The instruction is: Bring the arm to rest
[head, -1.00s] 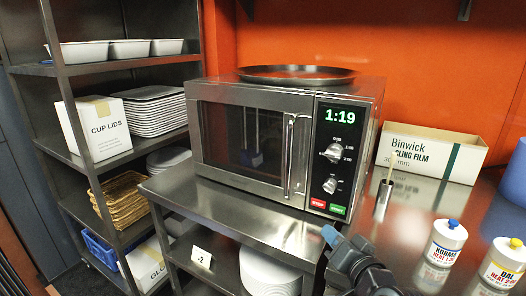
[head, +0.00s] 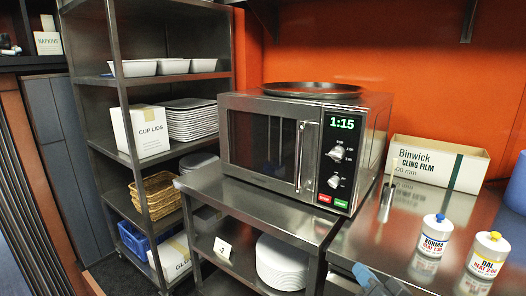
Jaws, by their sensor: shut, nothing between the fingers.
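My gripper (head: 364,274) shows only in part at the bottom edge of the head view, right of centre. Its blue-grey tip is in view, with a dark part of my arm behind it. It is shut and I see nothing held. It appears in front of the steel counter's front edge, below the microwave (head: 262,140). The rest of my arm is out of the picture.
The microwave reads 1:15 and carries a round dark tray (head: 311,90). A cling film box (head: 437,164), a KORMA bottle (head: 433,238) and a DAL bottle (head: 487,259) stand on the steel counter (head: 388,238). A shelf rack (head: 127,170) stands at left.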

